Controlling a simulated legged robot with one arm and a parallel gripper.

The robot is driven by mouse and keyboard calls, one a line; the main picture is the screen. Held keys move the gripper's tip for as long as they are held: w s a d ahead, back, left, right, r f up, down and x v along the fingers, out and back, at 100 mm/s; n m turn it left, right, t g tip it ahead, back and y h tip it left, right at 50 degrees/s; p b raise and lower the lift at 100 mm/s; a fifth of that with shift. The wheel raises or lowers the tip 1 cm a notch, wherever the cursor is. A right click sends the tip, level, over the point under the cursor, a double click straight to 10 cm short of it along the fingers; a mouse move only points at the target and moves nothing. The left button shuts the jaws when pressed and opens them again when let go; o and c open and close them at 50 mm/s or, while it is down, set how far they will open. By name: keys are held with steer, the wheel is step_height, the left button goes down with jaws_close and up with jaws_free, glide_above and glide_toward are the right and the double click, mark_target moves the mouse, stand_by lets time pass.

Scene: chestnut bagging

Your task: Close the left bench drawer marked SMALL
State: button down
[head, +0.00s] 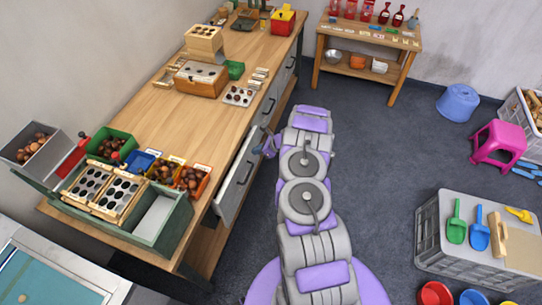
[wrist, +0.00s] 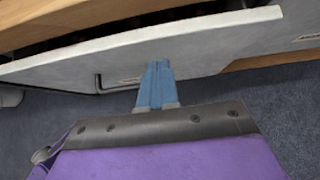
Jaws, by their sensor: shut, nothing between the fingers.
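The bench drawer (head: 238,172) with a pale grey front stands partly pulled out from the bench's right side, near its closer end. In the wrist view its front (wrist: 215,52) spans the picture, with a dark gap behind its top edge. A dark handle (wrist: 98,84) and a small label show low on that front; I cannot read the label. My gripper (wrist: 158,68) has its blue fingers together and empty, pointing at the drawer front right of the handle. They look very close to it; contact is unclear. In the head view my gripper (head: 268,145) is beside the drawer's far end.
The wooden bench (head: 160,115) holds a green crate (head: 172,222), chestnut bins and a wooden box (head: 201,80). Farther drawers (head: 270,100) look closed. A shelf table (head: 320,50), pink stool (head: 497,142) and grey crate (head: 432,235) stand right, with open floor between.

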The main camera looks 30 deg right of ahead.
mark_target(245, 152)
steer(key=a, duration=0.1)
steer(key=w+a, duration=0.1)
steer(key=a, duration=0.1)
steer(key=shift+w+r, duration=0.2)
steer(key=shift+w, duration=0.05)
steer(key=shift+d+f, duration=0.15)
steer(key=shift+d, duration=0.65)
steer(key=f+p+v, duration=0.1)
steer(key=v, duration=0.5)
steer(key=s+f+p+v, duration=0.1)
steer(key=v, duration=0.5)
steer(key=shift+s+d+r+p, duration=0.3)
steer(key=shift+s+d+p, duration=0.05)
steer(key=shift+s+d, duration=0.2)
